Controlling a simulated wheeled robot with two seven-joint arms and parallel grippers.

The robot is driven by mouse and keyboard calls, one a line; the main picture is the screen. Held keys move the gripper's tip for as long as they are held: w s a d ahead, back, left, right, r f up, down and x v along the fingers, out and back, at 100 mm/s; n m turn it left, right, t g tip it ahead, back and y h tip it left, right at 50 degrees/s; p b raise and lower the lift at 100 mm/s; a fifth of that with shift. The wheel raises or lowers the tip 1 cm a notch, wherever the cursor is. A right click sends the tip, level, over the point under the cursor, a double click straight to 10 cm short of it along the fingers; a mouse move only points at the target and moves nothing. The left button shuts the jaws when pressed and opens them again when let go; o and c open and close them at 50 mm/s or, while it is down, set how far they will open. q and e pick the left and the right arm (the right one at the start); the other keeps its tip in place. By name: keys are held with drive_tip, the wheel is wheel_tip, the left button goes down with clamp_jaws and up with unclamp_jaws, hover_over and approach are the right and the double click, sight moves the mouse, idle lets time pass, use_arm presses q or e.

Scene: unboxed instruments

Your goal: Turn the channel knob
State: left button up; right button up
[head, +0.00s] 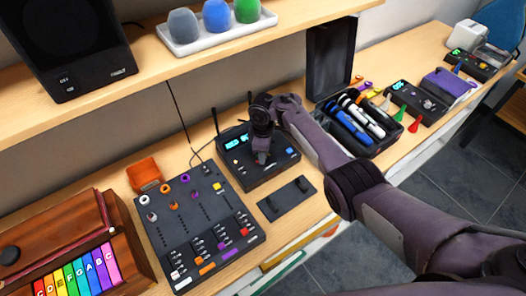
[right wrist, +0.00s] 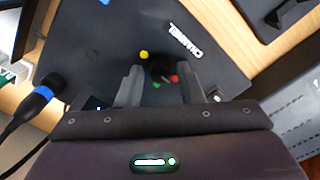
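The dark receiver (head: 268,176) with a lit cyan display (head: 237,141) and two antennas stands on the bench in the head view. My right gripper (head: 262,158) points down over its panel and hides the channel knob there. In the right wrist view the dark channel knob (right wrist: 161,70) sits near the white word CHANNEL (right wrist: 185,40), with yellow, red and green dots around it. The two fingers of my right gripper (right wrist: 161,88) are apart, one on each side of the knob, with gaps visible. My left gripper is not in view.
A mixer (head: 205,225) stands left of the receiver and a small dark pedal plate (head: 286,198) in front. An open case with microphones (head: 360,118) is to the right. A shelf (head: 150,55) with a speaker (head: 68,40) runs above. A blue-ringed cable plug (right wrist: 38,100) shows in the wrist view.

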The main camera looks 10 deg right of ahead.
drive_tip(key=shift+o, duration=0.6)
drive_tip(key=shift+a+r, duration=0.1)
drive_tip(key=shift+r, duration=0.15)
wheel_tip(320, 180, up, 7)
drive_tip(key=shift+r, duration=0.15)
